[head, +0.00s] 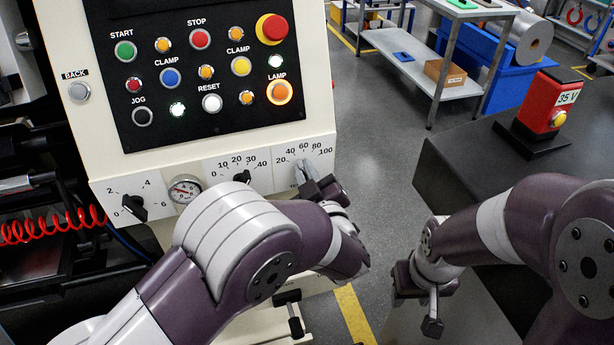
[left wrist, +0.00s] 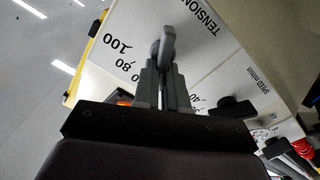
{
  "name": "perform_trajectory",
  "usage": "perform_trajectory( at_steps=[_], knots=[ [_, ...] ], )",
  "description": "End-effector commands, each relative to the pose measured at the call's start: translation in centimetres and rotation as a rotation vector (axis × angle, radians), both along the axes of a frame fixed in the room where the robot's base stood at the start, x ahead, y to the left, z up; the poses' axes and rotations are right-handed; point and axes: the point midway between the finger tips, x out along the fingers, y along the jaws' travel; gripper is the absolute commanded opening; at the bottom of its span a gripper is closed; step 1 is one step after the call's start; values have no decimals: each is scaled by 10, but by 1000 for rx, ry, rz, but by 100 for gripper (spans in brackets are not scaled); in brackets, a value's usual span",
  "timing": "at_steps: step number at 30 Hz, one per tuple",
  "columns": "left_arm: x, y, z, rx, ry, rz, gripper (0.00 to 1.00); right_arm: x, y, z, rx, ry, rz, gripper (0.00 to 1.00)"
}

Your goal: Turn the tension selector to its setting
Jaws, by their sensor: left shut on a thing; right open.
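The tension selector (left wrist: 167,42) is a small grey lever knob on a pale panel marked TENSION, with 80 and 100 visible on its scale in the left wrist view. My right gripper (head: 418,310) is open and empty, low at the right.
A black button panel (head: 190,110) with coloured buttons and lamps sits above the dials. Left of the tension dial are a 10-to-40 dial (head: 242,178), a gauge (head: 185,188) and a 0-to-6 dial (head: 133,206). A red 35 V box (head: 545,100) stands on the dark bench at right.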

Motion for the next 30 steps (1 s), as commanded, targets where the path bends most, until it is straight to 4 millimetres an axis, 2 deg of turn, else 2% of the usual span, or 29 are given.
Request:
perform_trajectory(
  at_steps=[15, 16, 18, 26, 30],
  knots=[
    [0, 0, -1, -22, -6, 0, 0, 0, 0, -3, 0, 0, 0, 43],
    [0, 0, -1, -22, -6, 0, 18, 0, 0, -3, 0, 0, 0, 43],
    [0, 0, -1, -22, -6, 0, 37, 0, 0, -3, 0, 0, 0, 43],
    [0, 0, 0, -22, -6, 0, 37, 0, 0, -3, 0, 0, 0, 43],
    [-11, -4, -1, -21, -7, -4, 37, 0, 0, -3, 0, 0, 0, 43]
  ],
)
